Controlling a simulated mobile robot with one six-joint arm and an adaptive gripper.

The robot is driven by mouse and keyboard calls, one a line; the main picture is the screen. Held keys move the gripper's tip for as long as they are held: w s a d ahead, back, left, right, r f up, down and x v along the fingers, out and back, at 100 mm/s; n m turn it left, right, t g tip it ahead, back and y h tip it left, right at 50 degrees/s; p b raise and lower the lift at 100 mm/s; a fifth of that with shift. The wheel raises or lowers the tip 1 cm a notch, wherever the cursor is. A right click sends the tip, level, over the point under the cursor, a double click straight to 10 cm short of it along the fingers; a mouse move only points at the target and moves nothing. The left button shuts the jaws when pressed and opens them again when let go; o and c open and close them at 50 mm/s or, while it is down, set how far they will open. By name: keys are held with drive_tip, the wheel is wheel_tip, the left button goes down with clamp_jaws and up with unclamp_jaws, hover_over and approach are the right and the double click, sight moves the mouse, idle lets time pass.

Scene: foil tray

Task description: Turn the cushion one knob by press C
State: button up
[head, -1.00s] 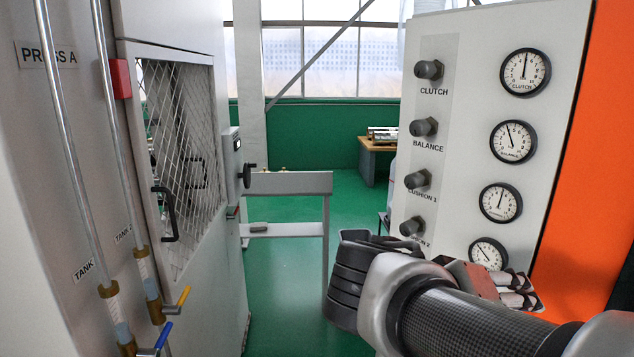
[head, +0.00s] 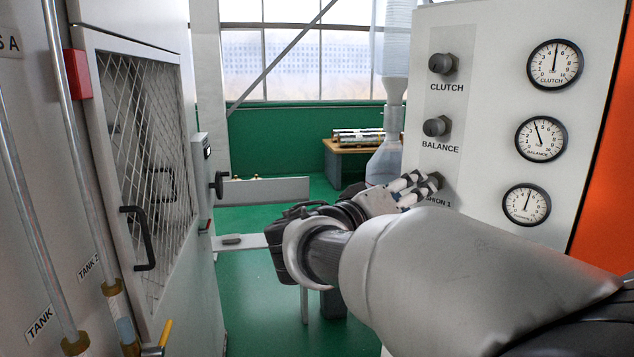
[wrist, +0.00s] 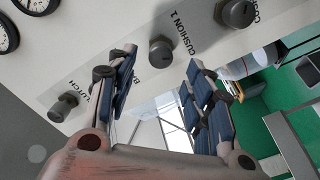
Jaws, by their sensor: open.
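The cushion one knob (head: 433,181) is a dark round knob on the pale panel (head: 480,100), partly hidden by my fingers in the head view. Part of its label is covered there. In the wrist view the knob (wrist: 162,53) and its "CUSHION 1" label show fully. My gripper (head: 412,187) is open, its fingers pointing at the panel. In the wrist view the knob appears between the two fingertips (wrist: 160,58); I cannot tell whether either touches it. The cushion one gauge (head: 526,204) is right of the knob. No press C label shows.
The balance knob (head: 437,127) and clutch knob (head: 442,64) are above. Another knob (wrist: 238,14) is past cushion one in the wrist view; my arm hides it in the head view.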

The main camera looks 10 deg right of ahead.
drive_tip(key=x, duration=0.7)
drive_tip(key=shift+w+d, duration=0.3)
drive_tip(key=shift+c, duration=0.2)
drive_tip(key=c, duration=1)
